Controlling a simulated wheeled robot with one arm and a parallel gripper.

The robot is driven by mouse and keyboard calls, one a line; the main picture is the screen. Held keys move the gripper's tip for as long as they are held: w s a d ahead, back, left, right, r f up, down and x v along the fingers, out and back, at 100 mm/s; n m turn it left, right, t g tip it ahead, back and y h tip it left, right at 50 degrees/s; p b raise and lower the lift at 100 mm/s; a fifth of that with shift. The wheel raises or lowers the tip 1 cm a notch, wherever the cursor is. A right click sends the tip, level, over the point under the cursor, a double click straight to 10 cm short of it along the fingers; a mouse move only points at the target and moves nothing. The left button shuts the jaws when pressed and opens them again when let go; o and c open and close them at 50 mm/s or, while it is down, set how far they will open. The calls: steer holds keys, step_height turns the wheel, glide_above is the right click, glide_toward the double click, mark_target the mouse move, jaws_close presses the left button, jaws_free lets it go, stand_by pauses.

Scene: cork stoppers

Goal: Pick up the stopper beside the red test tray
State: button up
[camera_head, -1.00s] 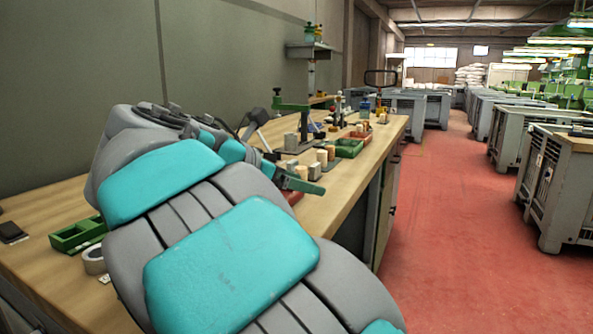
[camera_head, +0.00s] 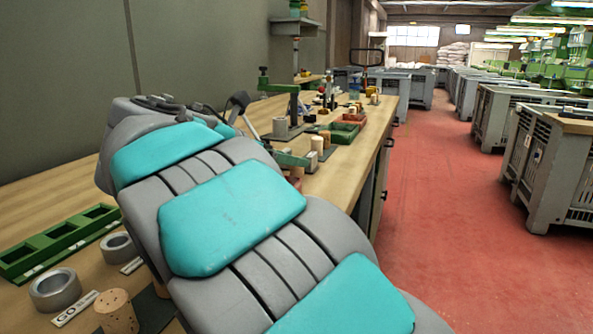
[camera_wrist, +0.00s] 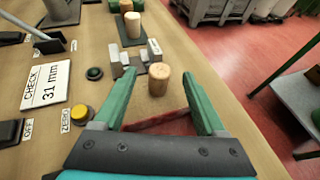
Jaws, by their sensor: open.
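A pale cork stopper (camera_wrist: 158,82) stands upright on the bench in the wrist view, just beyond a red tray (camera_wrist: 165,123) that is partly hidden by my gripper. My gripper (camera_wrist: 151,77) is open, its green fingers spread either side of the stopper in the picture. The stopper appears between the fingertips; I cannot tell the height gap, and no contact shows. In the head view, my arm hides most of this area; a green finger (camera_head: 292,160) shows near pale stoppers (camera_head: 316,145).
Grey metal blocks (camera_wrist: 125,66) and another stopper (camera_wrist: 132,25) on a dark base stand beyond. A yellow button (camera_wrist: 81,114) and a "CHECK 31 mm" card (camera_wrist: 47,85) lie left. In the head view, a cork (camera_head: 118,311) and a grey ring (camera_head: 55,289) are in front.

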steer(key=shift+w+d+f, duration=0.25)
steer(key=shift+w+d, duration=0.2)
jaws_close()
stand_by(0.3)
